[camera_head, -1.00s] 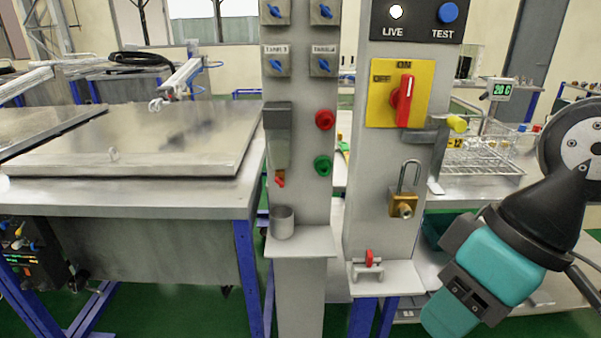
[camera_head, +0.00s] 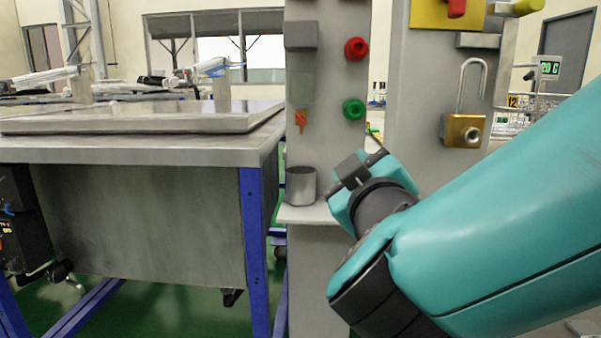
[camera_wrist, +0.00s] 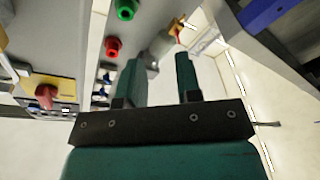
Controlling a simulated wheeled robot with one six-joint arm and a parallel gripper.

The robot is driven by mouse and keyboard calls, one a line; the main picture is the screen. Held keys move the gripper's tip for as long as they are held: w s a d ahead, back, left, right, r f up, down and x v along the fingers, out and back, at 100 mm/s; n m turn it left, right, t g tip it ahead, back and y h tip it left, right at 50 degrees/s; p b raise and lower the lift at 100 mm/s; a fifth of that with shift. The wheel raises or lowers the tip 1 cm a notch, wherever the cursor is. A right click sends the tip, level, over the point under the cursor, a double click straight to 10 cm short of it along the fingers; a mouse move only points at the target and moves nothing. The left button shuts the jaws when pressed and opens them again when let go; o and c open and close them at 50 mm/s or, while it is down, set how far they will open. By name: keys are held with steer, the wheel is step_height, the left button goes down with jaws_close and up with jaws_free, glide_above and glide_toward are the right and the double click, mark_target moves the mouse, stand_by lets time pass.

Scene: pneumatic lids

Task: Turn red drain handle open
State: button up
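A small red-orange lever (camera_head: 300,120) hangs below a grey box on the left grey pillar. I cannot tell whether it is the drain handle; no other red handle shows under the tank. A red-orange piece (camera_wrist: 178,27), seemingly the same lever, shows beyond the fingers in the wrist view. My gripper (camera_wrist: 160,62) is open, its two teal fingers apart with nothing held between them. In the head view my arm reaches in from the right, its wrist in front of the pillars; the fingertips cannot be made out there.
The metal tank (camera_head: 150,205) with a flat lid (camera_head: 140,120) stands at left on blue legs. A grey cup (camera_head: 300,186) sits on the pillar shelf. Red (camera_head: 356,48) and green (camera_head: 353,109) buttons and a brass padlock (camera_head: 463,130) are close by. Green floor is open under the tank.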

steer(key=s+a+n+t+y, duration=0.2)
steer(key=a+n+y, duration=0.1)
steer(key=a, duration=0.1)
steer(key=p, duration=1.2)
glide_toward(300, 120)
steer(key=x, duration=0.8)
steer(key=shift+r, duration=0.2)
steer(key=shift+w+a, duration=0.15)
steer(key=shift+w, duration=0.25)
jaws_close()
